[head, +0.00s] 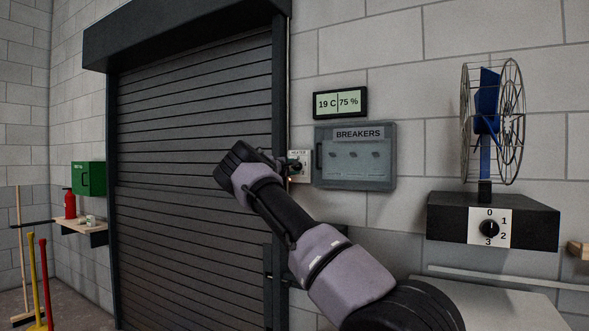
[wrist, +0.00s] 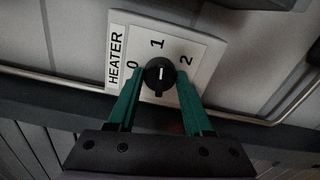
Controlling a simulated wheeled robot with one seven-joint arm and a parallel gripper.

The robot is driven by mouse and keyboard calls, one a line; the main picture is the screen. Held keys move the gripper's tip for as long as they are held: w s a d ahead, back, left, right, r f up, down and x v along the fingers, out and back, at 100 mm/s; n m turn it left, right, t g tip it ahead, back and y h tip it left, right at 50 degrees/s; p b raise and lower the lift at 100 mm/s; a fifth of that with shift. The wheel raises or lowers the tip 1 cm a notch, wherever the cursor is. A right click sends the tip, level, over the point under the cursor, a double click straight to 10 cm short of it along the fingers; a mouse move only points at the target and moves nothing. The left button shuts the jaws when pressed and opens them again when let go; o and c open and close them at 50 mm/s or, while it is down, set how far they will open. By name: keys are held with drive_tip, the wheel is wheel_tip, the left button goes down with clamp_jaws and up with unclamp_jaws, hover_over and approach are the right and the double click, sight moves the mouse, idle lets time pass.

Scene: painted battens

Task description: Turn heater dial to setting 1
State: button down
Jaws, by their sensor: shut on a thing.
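The heater dial (wrist: 160,75) is a round black knob with a white pointer mark, on a white plate (wrist: 118,42) marked HEATER, 0, 1 and 2. In the wrist view the pointer mark lies in line with the 1. My gripper (wrist: 161,78) has its green fingers on either side of the knob, shut on it. In the head view the heater plate (head: 302,156) is on the wall just right of the shutter, and my gripper (head: 291,166) is at it, hiding the dial.
A grey breakers box (head: 355,172) hangs just right of the heater plate, below a display (head: 340,103) reading 19 C and 75 %. The dark shutter (head: 190,150) is at the left. A fan (head: 488,120) on a black base with its own dial (head: 489,228) stands at the right.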

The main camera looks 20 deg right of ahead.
drive_tip(key=shift+n, duration=0.9)
drive_tip(key=shift+f, duration=0.1)
drive_tip(key=shift+c, duration=1.5)
unclamp_jaws()
drive_tip(key=shift+a, duration=0.1)
drive_tip(key=v, duration=1)
drive_tip(key=shift+s+a, duration=0.25)
drive_tip(key=shift+s, duration=0.05)
drive_tip(key=shift+a, duration=0.1)
